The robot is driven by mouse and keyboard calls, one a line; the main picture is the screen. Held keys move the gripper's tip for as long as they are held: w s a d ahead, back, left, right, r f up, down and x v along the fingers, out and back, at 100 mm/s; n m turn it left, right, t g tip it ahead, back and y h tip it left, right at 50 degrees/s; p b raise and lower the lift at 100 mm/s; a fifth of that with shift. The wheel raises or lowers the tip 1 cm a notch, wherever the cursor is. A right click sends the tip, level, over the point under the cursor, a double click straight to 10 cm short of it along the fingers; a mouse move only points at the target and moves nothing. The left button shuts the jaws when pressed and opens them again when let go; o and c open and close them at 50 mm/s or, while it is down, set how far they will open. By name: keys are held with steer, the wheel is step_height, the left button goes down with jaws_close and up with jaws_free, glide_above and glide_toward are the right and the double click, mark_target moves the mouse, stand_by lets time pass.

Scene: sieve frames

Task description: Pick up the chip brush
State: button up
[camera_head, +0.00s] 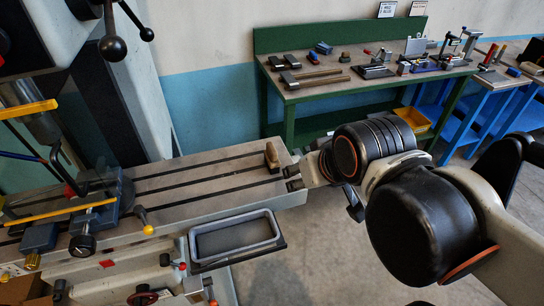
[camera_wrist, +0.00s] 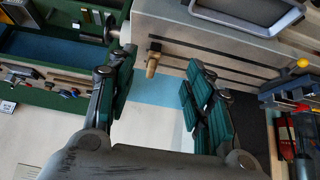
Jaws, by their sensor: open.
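The chip brush (camera_head: 271,155) has a light wooden body and sits near the right end of the slotted grey machine table (camera_head: 215,172) in the head view. In the wrist view the brush (camera_wrist: 152,62) shows its tan handle, between and beyond the fingertips. My gripper (camera_head: 293,178) is at the table's right end, just right of and nearer than the brush. In the wrist view my gripper (camera_wrist: 158,74) has its two green-padded fingers spread wide apart, with nothing between the pads. The brush appears apart from both fingers.
A grey rimmed tray (camera_head: 236,217) hangs at the table's front edge. A vise (camera_head: 95,215) and yellow-knobbed lever (camera_head: 145,222) stand at the left. A green workbench (camera_head: 330,88) with several tools is behind. The slotted table around the brush is mostly clear.

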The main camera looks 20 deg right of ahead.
steer(key=shift+o, duration=0.6)
steer(key=shift+w, duration=0.1)
steer(key=g+p, duration=0.2)
steer(key=g, duration=0.1)
glide_toward(272, 149)
steer(key=f, duration=0.2)
steer(key=x, duration=0.2)
steer(key=b+x, duration=0.1)
steer(key=x, duration=0.2)
steer(key=b+x, duration=0.1)
steer(key=x, duration=0.2)
steer(key=shift+w, duration=0.4)
steer(key=shift+w+b+x, duration=0.1)
steer(key=shift+b+x, duration=0.6)
steer(key=shift+x, duration=0.6)
steer(key=shift+w+b+x, duration=0.15)
steer(key=shift+b+x, duration=0.55)
steer(key=shift+x, duration=0.6)
steer(key=shift+d+r, duration=0.1)
steer(key=shift+r, duration=0.05)
jaws_close()
